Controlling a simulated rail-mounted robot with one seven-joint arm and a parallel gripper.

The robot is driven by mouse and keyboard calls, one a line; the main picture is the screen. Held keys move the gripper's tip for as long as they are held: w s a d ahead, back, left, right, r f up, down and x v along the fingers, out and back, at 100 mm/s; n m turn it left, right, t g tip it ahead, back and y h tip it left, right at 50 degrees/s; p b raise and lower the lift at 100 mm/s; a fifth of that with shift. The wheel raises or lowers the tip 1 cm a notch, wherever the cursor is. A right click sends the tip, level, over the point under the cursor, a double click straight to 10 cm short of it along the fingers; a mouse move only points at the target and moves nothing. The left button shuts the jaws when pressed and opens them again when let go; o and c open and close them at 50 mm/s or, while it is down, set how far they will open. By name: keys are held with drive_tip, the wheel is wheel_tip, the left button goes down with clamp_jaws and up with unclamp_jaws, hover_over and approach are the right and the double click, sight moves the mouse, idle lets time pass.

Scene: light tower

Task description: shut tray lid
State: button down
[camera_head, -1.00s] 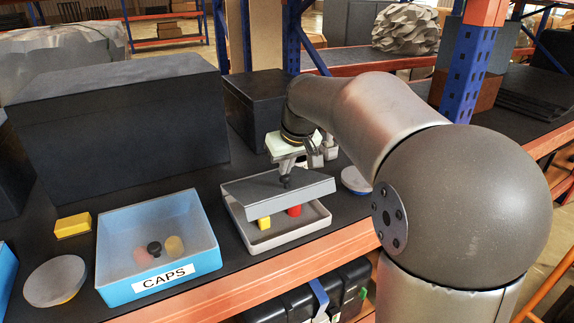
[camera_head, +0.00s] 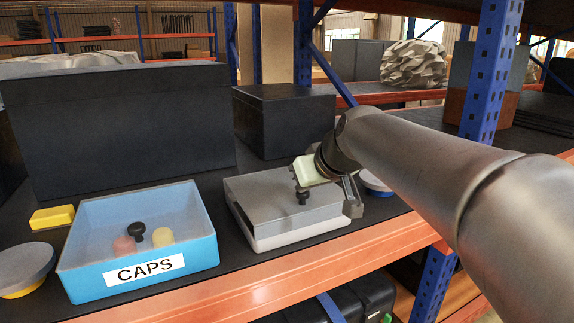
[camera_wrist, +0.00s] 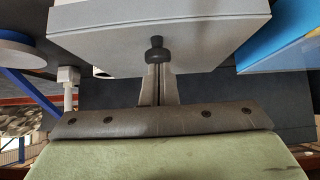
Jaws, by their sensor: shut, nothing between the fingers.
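The tray (camera_head: 290,238) is a shallow pale box on the dark shelf, right of the CAPS bin. Its grey lid (camera_head: 262,200) lies down over it, and no open gap shows at the front. The lid hides the tray's inside. In the wrist view the shut fingers (camera_wrist: 157,70) point at the knob (camera_wrist: 156,50), in front of the pale lid face (camera_wrist: 200,30). Whether they touch is hard to tell.
The blue CAPS bin (camera_head: 200,250) holds several small pieces. A yellow block (camera_head: 52,217) and a round grey-topped container (camera_head: 24,262) are to its left. A blue-sided round container (camera_head: 376,184) sits right of the tray. Dark boxes (camera_head: 284,120) stand behind. The orange shelf edge (camera_head: 270,280) runs in front.

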drive_tip(key=shift+s+f, duration=0.1)
drive_tip(key=shift+f, duration=0.35)
drive_tip(key=s+d+r+p, duration=0.1)
drive_tip(key=s+r+p, duration=0.15)
drive_tip(key=r, duration=0.35)
drive_tip(key=s+d+r+p, duration=0.1)
drive_tip(key=s+d+r, duration=0.1)
drive_tip(key=s+r, duration=0.3)
drive_tip(key=s+f+m+g+h+p, duration=0.1)
drive_tip(key=s+f+g+p, duration=0.3)
drive_tip(key=s+f, duration=0.5)
drive_tip(key=s+d+f+m+g+h+p, duration=0.1)
drive_tip(key=s+f+g+p, duration=0.3)
drive_tip(key=s+f, duration=0.5)
wheel_tip(320, 180, down, 4)
drive_tip(key=m+h+p, duration=0.1)
drive_tip(key=p, duration=0.1)
drive_tip(key=shift+s+f+m+p, duration=0.25)
drive_tip(key=shift+m+p, duration=0.05)
